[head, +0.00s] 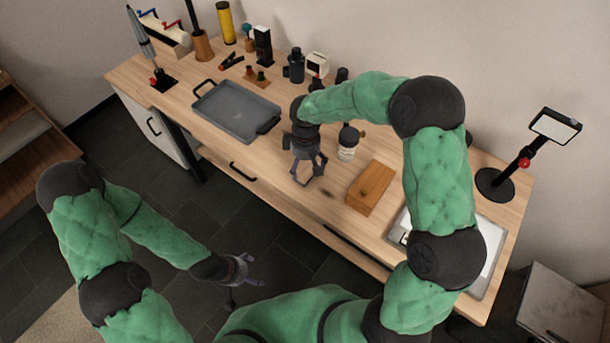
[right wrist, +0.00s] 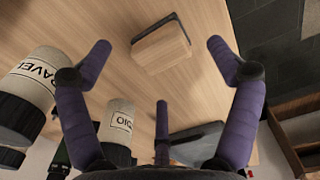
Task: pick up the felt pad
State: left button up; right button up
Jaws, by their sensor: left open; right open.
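A small block with a wood-coloured face and a dark grey layer along its edge (right wrist: 161,46) lies on the table; I take it for the felt pad. In the head view it is mostly hidden behind my right gripper (head: 311,170). In the right wrist view, the purple fingers of this gripper (right wrist: 159,60) are spread wide, with the block between and beyond the fingertips, apparently untouched. My left gripper (head: 250,270) is open and empty, low in front of the table, over the dark floor.
The wooden table (head: 235,155) has a grey tray (head: 236,111) at left and a wooden box (head: 370,187) right of my right gripper. A light jar with a dark lid (head: 347,143) stands close by. Labelled containers (right wrist: 30,90) crowd the wrist view's left. Bare tabletop surrounds the block.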

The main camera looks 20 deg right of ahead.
aim_at(305, 171)
notch_tip(305, 171, down, 5)
jog(key=shift+a+r+b, duration=0.1)
jog(key=shift+r+b, duration=0.1)
jog(key=shift+b, duration=0.6)
jog(key=c, duration=1.6)
jog(key=shift+r, duration=0.15)
jog(key=shift+r, duration=0.5)
notch_tip(305, 171, up, 2)
jog(key=shift+w+r+p, duration=0.1)
jog(key=shift+r+p, duration=0.05)
jog(key=shift+p, duration=0.45)
jog(key=shift+s+a+r+p, duration=0.35)
jog(key=shift+s+r+p, duration=0.35)
jog(key=shift+s+r, duration=1.3)
jog(key=shift+s+a+r+p, duration=0.35)
jog(key=shift+s+r+p, duration=0.55)
jog(key=shift+s, duration=1.75)
jog(key=shift+s+a+r+p, duration=0.35)
jog(key=shift+s+r+p, duration=0.1)
jog(key=shift+s+r, duration=1.65)
